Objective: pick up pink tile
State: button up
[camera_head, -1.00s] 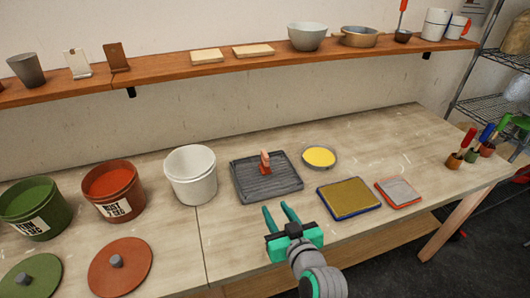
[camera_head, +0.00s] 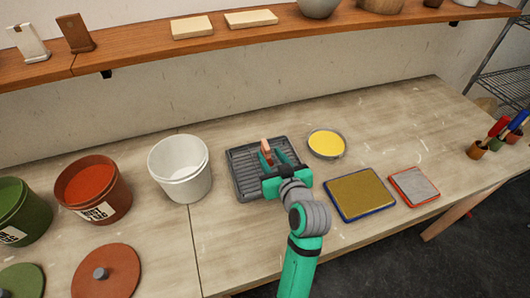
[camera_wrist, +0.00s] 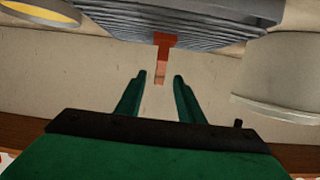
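The pink tile (camera_head: 266,146) stands upright as a small narrow piece on the dark grey ribbed tray (camera_head: 236,180). In the wrist view the tile (camera_wrist: 160,73) shows a pale pink end, with a redder, wider part beside the tray (camera_wrist: 185,17). My gripper (camera_head: 277,160) is over the tray, its green fingers spread on either side of the tile's line. In the wrist view my gripper (camera_wrist: 156,80) is open and empty, with the tile's end between or just beyond the fingertips. I cannot tell whether either finger touches it.
A white bucket (camera_head: 181,172) stands left of the tray, and a round dish of yellow (camera_head: 326,144) to its right. A yellow-brown pad (camera_head: 361,194) and a red-edged grey pad (camera_head: 414,187) lie at right. A shelf (camera_head: 150,50) runs above the back.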

aim_at(268, 153)
jog(key=shift+x, duration=2.85)
jog(key=shift+c, duration=0.3)
grip_shut()
